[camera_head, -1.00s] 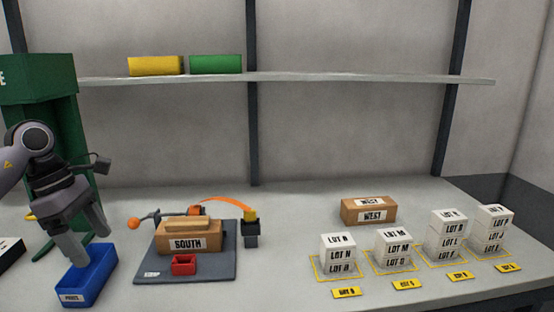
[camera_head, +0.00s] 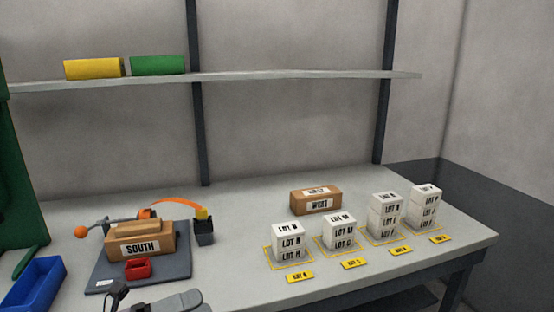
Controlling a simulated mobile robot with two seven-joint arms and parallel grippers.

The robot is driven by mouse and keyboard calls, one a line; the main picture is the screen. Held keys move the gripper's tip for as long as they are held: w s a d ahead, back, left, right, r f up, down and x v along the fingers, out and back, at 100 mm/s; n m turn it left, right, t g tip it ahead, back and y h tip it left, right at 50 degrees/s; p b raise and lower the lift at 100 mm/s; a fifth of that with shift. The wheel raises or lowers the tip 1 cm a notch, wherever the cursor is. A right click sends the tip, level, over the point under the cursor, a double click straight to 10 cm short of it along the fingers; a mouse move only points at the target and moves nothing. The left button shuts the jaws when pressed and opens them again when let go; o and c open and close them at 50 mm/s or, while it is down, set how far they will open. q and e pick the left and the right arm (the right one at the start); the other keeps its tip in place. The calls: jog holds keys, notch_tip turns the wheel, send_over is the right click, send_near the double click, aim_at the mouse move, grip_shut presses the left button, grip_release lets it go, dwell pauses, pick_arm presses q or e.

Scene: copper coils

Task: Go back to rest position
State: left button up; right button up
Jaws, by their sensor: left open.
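My left gripper (camera_head: 180,302) shows only in part at the bottom edge, in front of the grey mat. It is open, and I see nothing held in it. The rest of that arm is cut off by the frame. The brown SOUTH box (camera_head: 139,246) and a small red bin (camera_head: 138,269) are on the grey mat (camera_head: 172,268), beyond the gripper. The blue bin (camera_head: 35,284) is at the lower left, apart from the gripper. My right gripper is not in view.
Several stacks of white LOT boxes (camera_head: 287,242) stand on yellow-outlined bays at the right. A brown WEST box (camera_head: 316,201) is behind them. A dark holder (camera_head: 204,232) stands beside the mat. A shelf (camera_head: 270,76) holds yellow and green boxes. The table front between mat and bays is clear.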

pick_arm(q)
jog(key=s+a+f+n+t+y, duration=0.15)
jog(key=f+n+t+y, duration=0.35)
jog(key=n, duration=0.6)
jog(key=s+a+f+n+t+y, duration=0.15)
jog(key=f+n+t+y, duration=0.35)
jog(key=n, duration=0.6)
jog(key=s+a+f+n+g+y, duration=0.2)
jog(key=s+f+n+g+y, duration=0.4)
jog(key=s+f+n, duration=0.6)
notch_tip(320, 180, down, 4)
jog(key=shift+s+a+f+g, duration=0.25)
jog(key=shift+s+g, duration=0.25)
jog(key=shift+g, duration=0.4)
